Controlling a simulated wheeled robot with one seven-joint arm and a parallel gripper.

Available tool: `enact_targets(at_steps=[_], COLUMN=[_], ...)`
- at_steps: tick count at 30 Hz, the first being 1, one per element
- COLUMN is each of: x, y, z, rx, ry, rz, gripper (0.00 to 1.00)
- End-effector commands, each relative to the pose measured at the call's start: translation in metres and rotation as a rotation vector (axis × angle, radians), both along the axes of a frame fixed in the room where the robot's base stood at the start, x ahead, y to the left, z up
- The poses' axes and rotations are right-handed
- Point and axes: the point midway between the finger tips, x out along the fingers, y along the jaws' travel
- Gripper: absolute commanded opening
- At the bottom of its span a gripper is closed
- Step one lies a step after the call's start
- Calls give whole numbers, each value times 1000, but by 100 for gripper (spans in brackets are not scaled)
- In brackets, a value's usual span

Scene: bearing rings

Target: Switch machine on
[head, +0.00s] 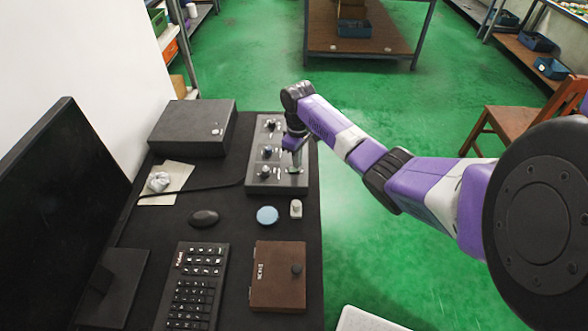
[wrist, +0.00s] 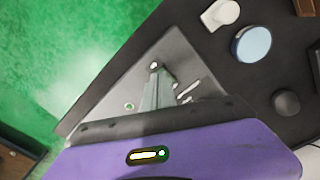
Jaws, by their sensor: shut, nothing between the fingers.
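The machine is a grey control panel (head: 263,186) with several dark knobs and small white levers, lying on the black desk. My gripper (head: 294,168) points down over the panel's right side, near its front right corner. In the wrist view the shut fingers (wrist: 156,70) reach toward a small light-and-dark part at the panel's corner; I cannot tell whether they touch it. A small green-ringed spot (wrist: 129,106) shows on the panel beside the fingers. The gripper body hides part of the panel.
A blue disc (head: 267,215), a small white object (head: 296,208), a mouse (head: 204,218), a keyboard (head: 196,285) and a brown box (head: 278,278) lie in front of the panel. A black box (head: 193,128) stands behind left, a monitor (head: 65,220) at left. Green floor is right.

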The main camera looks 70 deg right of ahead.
Motion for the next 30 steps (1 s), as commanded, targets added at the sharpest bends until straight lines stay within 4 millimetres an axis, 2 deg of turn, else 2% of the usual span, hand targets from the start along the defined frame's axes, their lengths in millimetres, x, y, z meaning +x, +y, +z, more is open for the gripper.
enact_targets(at_steps=[30], x=[0], y=[0], z=[-10], rx=[0], ry=[0], rz=[0], gripper=[0])
